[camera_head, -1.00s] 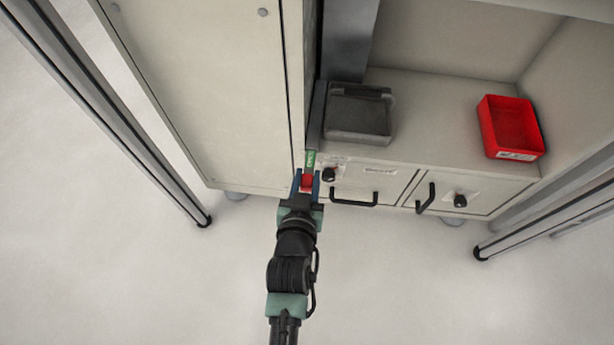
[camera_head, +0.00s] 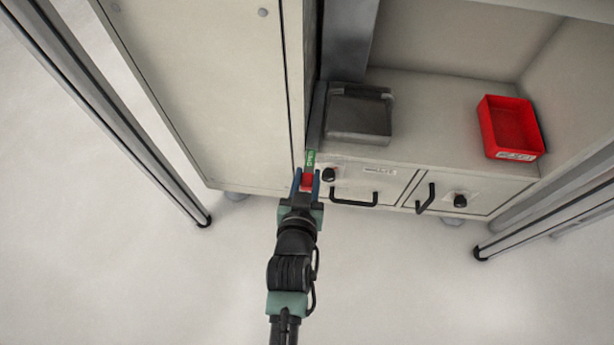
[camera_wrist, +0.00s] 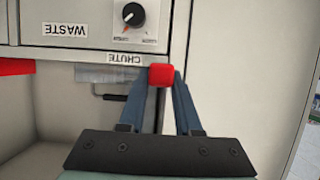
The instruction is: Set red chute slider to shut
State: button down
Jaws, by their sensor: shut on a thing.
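In the wrist view the red knob (camera_wrist: 161,76) is between my fingertips, by the upside-down CHUTE label (camera_wrist: 124,59). My gripper (camera_head: 306,177) is shut on the knob, with a blue finger on each side. It also shows in the wrist view (camera_wrist: 162,79). A dark grey box-like piece (camera_head: 359,112) stands on the shelf behind the slider, its top looking covered. The slider's track is largely hidden by my gripper.
A red open bin (camera_head: 511,128) stands on the shelf at right. Black drawer handles (camera_head: 354,199) and black knobs (camera_head: 460,201) stick out of the front. A tall closed panel (camera_head: 215,95) is at left. Metal posts (camera_head: 110,115) flank the cabinet; the floor in front is clear.

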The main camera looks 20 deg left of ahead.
jog(key=shift+w+a, duration=0.2)
jog(key=shift+w, duration=0.4)
jog(key=shift+w+a, duration=0.15)
jog(key=shift+w, duration=0.45)
jog(key=c, duration=0.6)
grip_release()
jog(key=shift+s, duration=0.1)
jog(key=p+v, duration=0.6)
jog(key=v, duration=0.6)
jog(key=shift+s+r, duration=0.2)
jog(key=shift+s, duration=0.15)
jog(key=shift+d, duration=0.1)
